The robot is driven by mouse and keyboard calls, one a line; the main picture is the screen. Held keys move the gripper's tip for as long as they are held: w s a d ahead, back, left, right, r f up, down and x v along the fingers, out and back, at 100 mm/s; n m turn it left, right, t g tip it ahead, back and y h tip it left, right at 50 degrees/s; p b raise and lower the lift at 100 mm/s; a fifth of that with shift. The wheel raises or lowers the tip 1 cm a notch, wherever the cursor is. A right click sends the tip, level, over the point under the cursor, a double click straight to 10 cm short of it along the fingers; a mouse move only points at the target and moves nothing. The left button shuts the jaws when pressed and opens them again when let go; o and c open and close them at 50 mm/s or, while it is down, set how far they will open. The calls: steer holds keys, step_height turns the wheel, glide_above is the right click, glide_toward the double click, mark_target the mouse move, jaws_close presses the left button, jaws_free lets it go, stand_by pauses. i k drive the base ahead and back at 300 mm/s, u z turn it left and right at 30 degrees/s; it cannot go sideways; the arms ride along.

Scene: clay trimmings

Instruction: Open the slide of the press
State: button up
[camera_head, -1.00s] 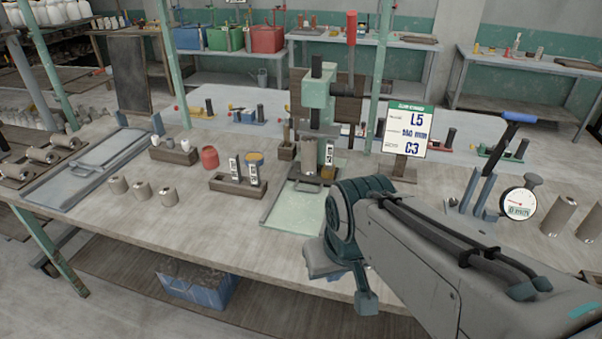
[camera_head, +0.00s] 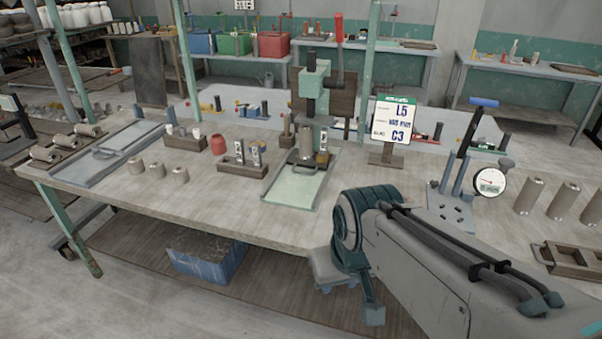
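The press (camera_head: 313,85) stands on the table near the middle of the head view. It has a pale green head, a dark column and a red-handled lever (camera_head: 339,45) pointing up. A grey cylinder (camera_head: 306,141) stands upright below the head. I cannot tell from here how far the slide is open. My arm reaches in from the lower right, in front of the table; its gripper fingers are not visible.
A wooden rack with labelled pieces (camera_head: 232,171) is left of the plate. A sign reading L5 and C3 (camera_head: 394,118) is to the right. A dial gauge (camera_head: 490,181) and grey cylinders (camera_head: 529,196) stand farther right. Bare tabletop (camera_head: 222,205) lies at front left.

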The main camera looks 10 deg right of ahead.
mark_target(320, 162)
steer(key=u, duration=0.35)
steer(key=i, duration=1)
steer(key=z, duration=0.2)
